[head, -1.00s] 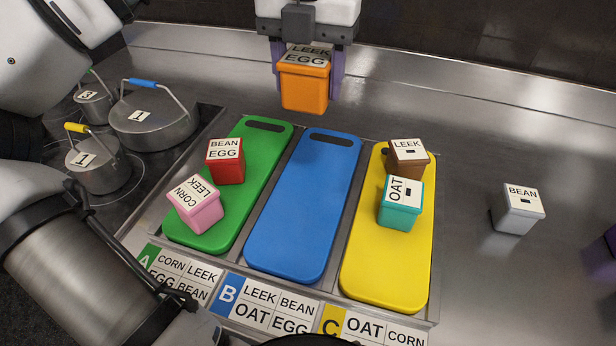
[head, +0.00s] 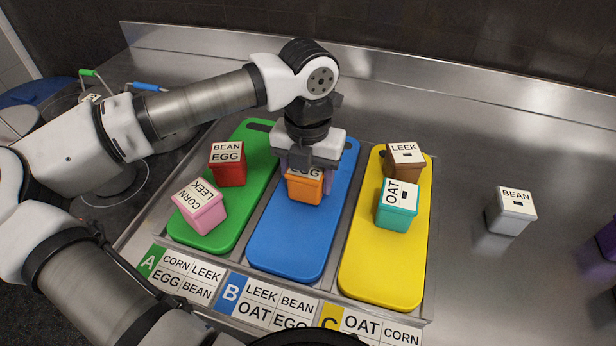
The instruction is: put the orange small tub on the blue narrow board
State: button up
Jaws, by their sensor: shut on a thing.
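The orange small tub (head: 305,191) is in the head view, over the upper middle of the blue narrow board (head: 287,245). Its label, partly hidden by my gripper, reads EGG. My gripper (head: 306,176) points down and is shut on the tub. I cannot tell whether the tub's base touches the board. The lower half of the blue board is bare; my gripper and the tub cover much of its upper part.
The green board (head: 212,239) on the left holds a red tub (head: 229,172) and a pink tub (head: 207,217). The yellow board (head: 381,272) on the right holds a brown tub (head: 403,172) and a teal tub (head: 397,214). A grey tub (head: 510,218) stands on the counter farther right.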

jog(key=shift+f, duration=0.7)
jog(key=shift+f, duration=0.2)
jog(key=o, duration=1.1)
jog(key=shift+r, duration=0.1)
notch_tip(320, 180, up, 12)
jog(key=shift+r+b, duration=0.15)
jog(key=shift+b, duration=1)
